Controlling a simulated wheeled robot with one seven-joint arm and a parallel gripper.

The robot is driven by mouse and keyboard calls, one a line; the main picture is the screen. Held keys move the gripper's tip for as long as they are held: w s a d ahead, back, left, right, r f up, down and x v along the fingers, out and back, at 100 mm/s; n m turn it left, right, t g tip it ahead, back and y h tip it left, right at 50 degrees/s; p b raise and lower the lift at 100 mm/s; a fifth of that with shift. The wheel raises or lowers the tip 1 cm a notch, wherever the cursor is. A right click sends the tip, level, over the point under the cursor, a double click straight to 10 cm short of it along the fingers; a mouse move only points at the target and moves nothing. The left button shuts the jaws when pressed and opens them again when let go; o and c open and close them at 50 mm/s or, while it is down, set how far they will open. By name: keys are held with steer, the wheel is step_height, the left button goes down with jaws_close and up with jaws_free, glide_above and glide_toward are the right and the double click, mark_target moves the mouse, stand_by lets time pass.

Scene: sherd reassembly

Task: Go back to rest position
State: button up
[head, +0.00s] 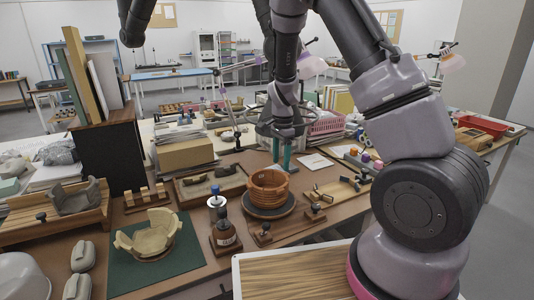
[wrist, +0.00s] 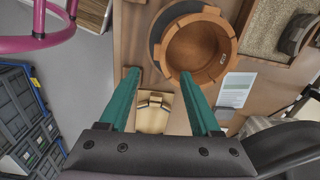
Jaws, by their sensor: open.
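My gripper (head: 281,153) has two green fingers and hangs above the workbench, just behind and above the terracotta pot (head: 268,186) in the head view. In the wrist view my gripper (wrist: 163,88) is open with nothing between its fingers. The reassembled pot (wrist: 197,52) lies below the fingers there, partly overlapped by the right one. The pot stands upright on a dark round turntable (head: 268,211). I cannot tell the exact height of the fingers above the bench.
A pale partial bowl (head: 149,238) sits on a green mat (head: 126,276) at left. A stack of papers and a box (head: 186,153), a pink basket (head: 327,122) and a red tray (head: 482,125) stand farther back.

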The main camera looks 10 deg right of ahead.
steer(key=s+d+r+n+t+y, duration=0.15)
steer(key=s+r, duration=0.25)
steer(key=r, duration=0.8)
steer(key=s+d+r+n+t+y, duration=0.1)
steer(key=s+d+r+n+t, duration=0.3)
steer(key=r, duration=0.7)
steer(key=s+r+n, duration=0.2)
steer(key=s+r, duration=0.3)
steer(key=s, duration=0.3)
steer(key=s+d+r+n+t, duration=0.1)
steer(key=s+r+n, duration=0.1)
steer(key=s+r, duration=0.3)
steer(key=s, duration=0.3)
steer(key=shift+h, duration=0.35)
